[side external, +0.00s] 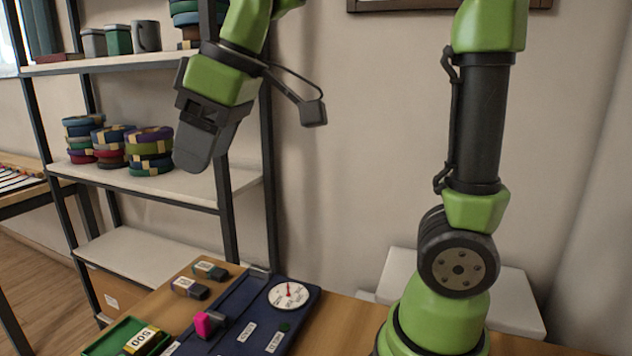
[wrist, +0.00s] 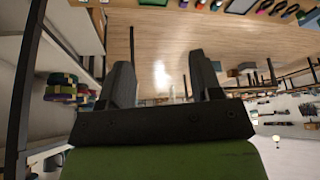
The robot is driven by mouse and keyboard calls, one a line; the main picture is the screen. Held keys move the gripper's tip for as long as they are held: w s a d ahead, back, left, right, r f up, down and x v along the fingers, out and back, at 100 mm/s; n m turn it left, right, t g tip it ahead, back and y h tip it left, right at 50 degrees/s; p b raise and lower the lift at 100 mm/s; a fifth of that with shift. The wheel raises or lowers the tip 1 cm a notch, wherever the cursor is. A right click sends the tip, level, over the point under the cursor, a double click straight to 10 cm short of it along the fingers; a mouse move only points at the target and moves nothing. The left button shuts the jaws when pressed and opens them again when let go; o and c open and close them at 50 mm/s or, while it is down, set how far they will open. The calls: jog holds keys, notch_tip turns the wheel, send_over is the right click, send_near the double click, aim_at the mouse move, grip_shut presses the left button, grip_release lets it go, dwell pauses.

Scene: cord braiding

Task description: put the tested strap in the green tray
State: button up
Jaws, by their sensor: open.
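The green tray (side external: 100,341) is at the lower left of the table in the side external view, cut by the frame edge. A dark piece with a light label reading 500 (side external: 143,339) lies at it. A dark blue tester board (side external: 243,310) lies to its right, with a bright pink piece (side external: 203,325) beside a grey block on it. I cannot tell for sure which piece is the tested strap. My gripper (side external: 190,165) is high above the table, in front of the shelf. In the wrist view its two fingers (wrist: 163,78) are apart with nothing between them.
The board carries a round white dial (side external: 289,295). A shelf rack (side external: 160,185) with stacked coloured rolls (side external: 150,150) stands close behind my gripper.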

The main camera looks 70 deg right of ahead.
jog(key=s+d+f+m+t, duration=0.1)
jog(key=s+f+m+t, duration=0.1)
jog(key=s+m, duration=0.6)
jog(key=s+f, duration=0.1)
jog(key=s, duration=0.4)
jog(key=shift+f+t, duration=0.15)
jog(key=shift+t, duration=0.25)
